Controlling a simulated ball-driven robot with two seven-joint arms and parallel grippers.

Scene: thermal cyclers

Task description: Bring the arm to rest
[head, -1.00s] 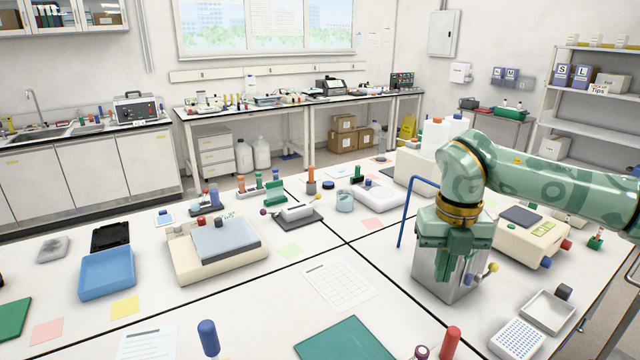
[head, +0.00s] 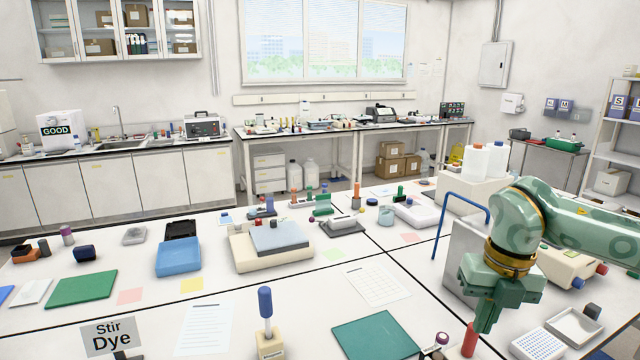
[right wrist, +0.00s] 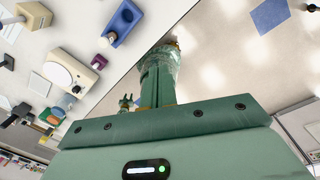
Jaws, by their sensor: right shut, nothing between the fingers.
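My right arm comes in from the right in the head view. My right gripper (head: 485,322) points down over the near right of the white bench, in front of a grey metal box (head: 462,258). It is shut with nothing in it. A red-capped item (head: 470,338) stands close beside its fingertips in the picture; whether they touch I cannot tell. The right wrist view shows green parts of my own body and a tilted view of bench and floor.
A blue bent rod (head: 462,196) rises by the metal box. A cream device (head: 570,268) sits behind the arm, and a white rack (head: 538,345) and grey tray (head: 575,326) lie to the right. A blue-handled tool (head: 265,303) stands upright left. The bench middle around the printed sheet (head: 377,285) is mostly clear.

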